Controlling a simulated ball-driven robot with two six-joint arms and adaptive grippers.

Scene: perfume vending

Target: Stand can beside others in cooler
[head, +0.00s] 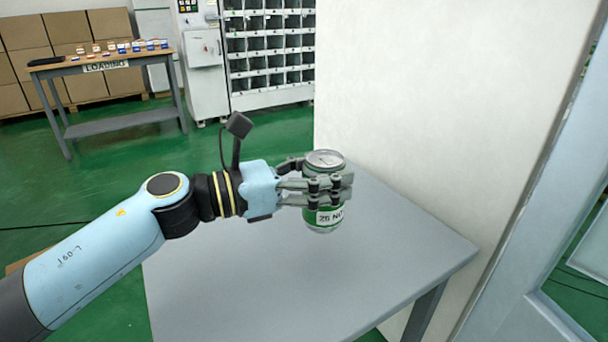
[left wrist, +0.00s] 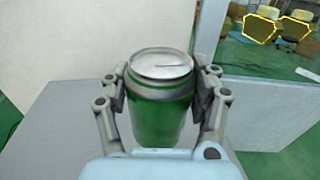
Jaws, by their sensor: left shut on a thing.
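No cooler and no other cans can be made out in either view. My right gripper is not in view.
A white wall (head: 420,100) stands right behind the table, with a pale frame (head: 530,190) at the right. A loading table (head: 110,65) with small boxes, stacked cartons and a shelf rack (head: 268,50) stand farther back. The table's front is clear.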

